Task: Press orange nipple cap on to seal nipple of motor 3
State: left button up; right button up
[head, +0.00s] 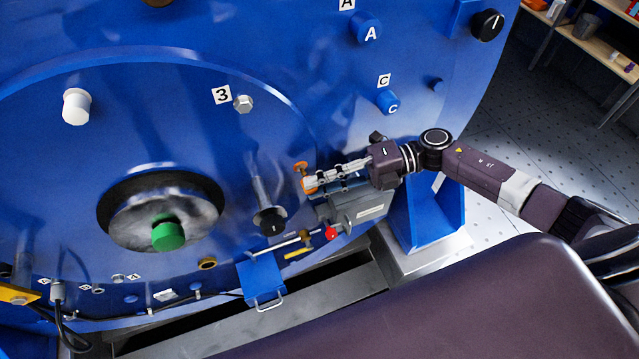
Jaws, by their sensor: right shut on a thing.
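Motor 3 is the large blue round housing (215,130) with a white "3" label (222,95), in the head view. My right gripper (315,184) reaches in from the right to the motor's lower right face. It is shut on a small orange cap (309,185) at its fingertips. A second orange piece (300,168) shows just above the fingertips, close to the blue face. The seal nipple cannot be made out clearly, and whether the cap touches anything is too small to tell. My left gripper is not in view.
A grey box with a red knob (331,233) sits just below my right gripper. A black-capped rod (270,221) stands to the left. A green-ended shaft (168,236) is at the motor's centre. Blue pegs A (366,30) and C (387,102) project above.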

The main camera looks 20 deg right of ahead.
jog(key=shift+w+b, duration=1.45)
jog(key=shift+w, duration=0.2)
jog(key=o, duration=0.8)
jog(key=shift+o, duration=0.2)
jog(key=v, duration=1.2)
jog(key=shift+f, duration=0.1)
